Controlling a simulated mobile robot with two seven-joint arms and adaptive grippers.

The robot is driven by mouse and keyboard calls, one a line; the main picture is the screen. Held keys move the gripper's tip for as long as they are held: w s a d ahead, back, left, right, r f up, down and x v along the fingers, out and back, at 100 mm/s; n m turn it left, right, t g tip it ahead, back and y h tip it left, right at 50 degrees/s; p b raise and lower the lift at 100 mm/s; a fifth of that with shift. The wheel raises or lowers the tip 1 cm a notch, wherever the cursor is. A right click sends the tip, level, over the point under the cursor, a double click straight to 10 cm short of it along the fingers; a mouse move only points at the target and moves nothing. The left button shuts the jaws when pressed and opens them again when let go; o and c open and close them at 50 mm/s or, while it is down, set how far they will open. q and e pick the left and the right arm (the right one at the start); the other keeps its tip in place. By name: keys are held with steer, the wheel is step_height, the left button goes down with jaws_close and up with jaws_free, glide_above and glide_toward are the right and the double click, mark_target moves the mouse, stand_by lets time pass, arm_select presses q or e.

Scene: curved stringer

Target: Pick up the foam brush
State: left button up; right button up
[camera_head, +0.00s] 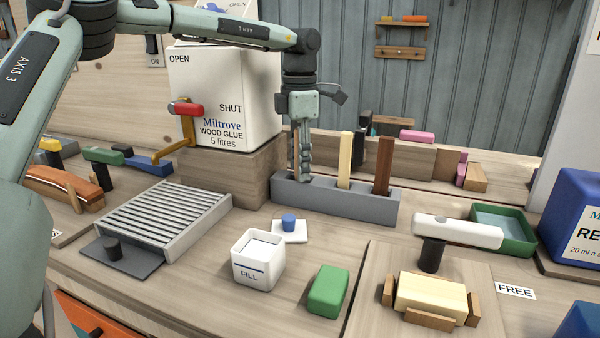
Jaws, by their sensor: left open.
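My left gripper (305,172) points straight down at the left end of a grey slotted block (330,202). I see its fingers nearly edge-on; they are open and reach about the block's top. A pale wooden stick (345,160) and a dark brown wooden stick (384,166) stand upright in the block, to the right of the gripper and apart from it. No foam head shows on either, so I cannot tell which is the foam brush. What lies behind or between the fingers is hidden. My right gripper is not in view.
A large glue container (225,95) with a red-handled tap stands on a wooden block left of the gripper. In front are a slatted grey rack (165,218), a white FILL cup (257,262) and a green block (328,291).

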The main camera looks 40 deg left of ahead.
arm_select(q)
steer(key=shift+f, duration=0.15)
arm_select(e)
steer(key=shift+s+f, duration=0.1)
arm_select(q)
steer(key=c, duration=1)
step_height(320, 180, up, 9)
steer(key=shift+r, duration=0.5)
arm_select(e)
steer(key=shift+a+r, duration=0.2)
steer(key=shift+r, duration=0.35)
